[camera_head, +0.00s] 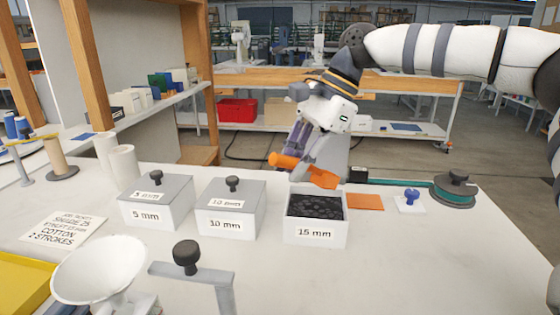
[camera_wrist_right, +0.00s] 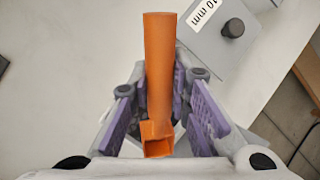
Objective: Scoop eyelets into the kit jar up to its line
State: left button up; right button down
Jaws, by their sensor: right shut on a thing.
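My right gripper (camera_head: 298,148) is above and behind the open white bin marked 15 mm (camera_head: 315,234). It is shut on an orange scoop (camera_head: 318,177), held tilted over the bin's back edge. In the right wrist view the scoop (camera_wrist_right: 159,70) runs between the purple finger pads (camera_wrist_right: 160,112). The 15 mm bin holds dark eyelets (camera_head: 316,206). Whether the scoop holds any eyelets cannot be told. I cannot make out a kit jar with a line. My left gripper is not in view.
Lidded bins marked 5 mm (camera_head: 155,208) and 10 mm (camera_head: 231,215) stand left of the open bin. A white funnel-shaped bowl (camera_head: 98,268) and a grey bracket with a black knob (camera_head: 190,272) are in front. An orange mat (camera_head: 365,202) lies right; the front-right table is clear.

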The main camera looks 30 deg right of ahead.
aim_at(286, 214)
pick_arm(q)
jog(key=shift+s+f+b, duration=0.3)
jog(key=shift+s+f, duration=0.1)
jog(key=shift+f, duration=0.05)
pick_arm(e)
jog(key=shift+y, duration=0.3)
jog(key=shift+d+f, duration=0.2)
jog(key=shift+f, duration=3.75)
jog(key=shift+f, duration=0.1)
jog(key=shift+w, duration=0.1)
